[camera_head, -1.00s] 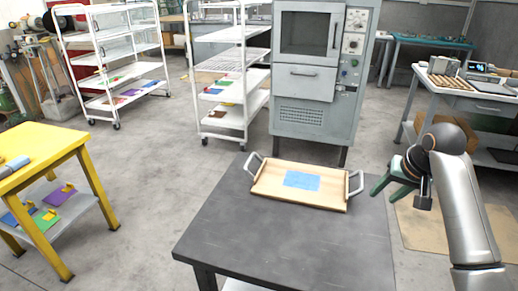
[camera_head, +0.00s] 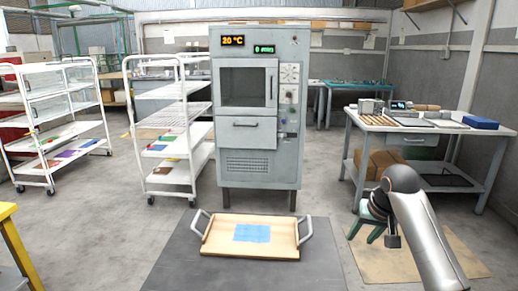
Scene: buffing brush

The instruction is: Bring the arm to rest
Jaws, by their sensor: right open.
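My right arm comes in from the lower right of the head view. Its gripper (camera_head: 366,226) is open, with dark green fingers pointing down and left. It is empty and hangs in the air to the right of the dark table, apart from the tray. My left gripper is not in view. A wooden tray (camera_head: 218,236) with two grey handles lies on the dark table, with a blue sheet (camera_head: 252,233) flat in it.
The dark table (camera_head: 185,265) is bare around the tray. A grey oven-like cabinet (camera_head: 258,160) stands behind it. White rack carts (camera_head: 183,128) stand to the left. A white workbench (camera_head: 428,125) stands at the right. A yellow table (camera_head: 8,212) edges in at the left.

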